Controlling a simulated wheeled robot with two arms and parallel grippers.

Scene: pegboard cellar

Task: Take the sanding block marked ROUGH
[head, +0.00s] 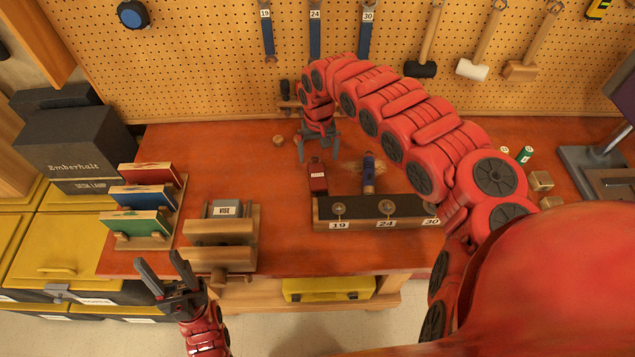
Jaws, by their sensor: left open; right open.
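Three flat blocks, red (147,173), blue (140,197) and green (136,222), stand on edge in a wooden rack (177,213) at the bench's left. They may be the sanding blocks; I cannot read the word ROUGH on any of them. My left gripper (160,261) is open and empty, low in the picture near the bench's front edge, below the rack. My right gripper (318,150) is open, fingers pointing down over the back middle of the bench, just behind a small red bottle (317,178). Nothing shows between its fingers.
A wooden vise (220,232) labelled VISE stands right of the rack. A dark holder (376,210) marked 19, 24, 30 sits at the middle front, a blue-handled tool (368,173) behind it. A dark box (72,145) stands at left.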

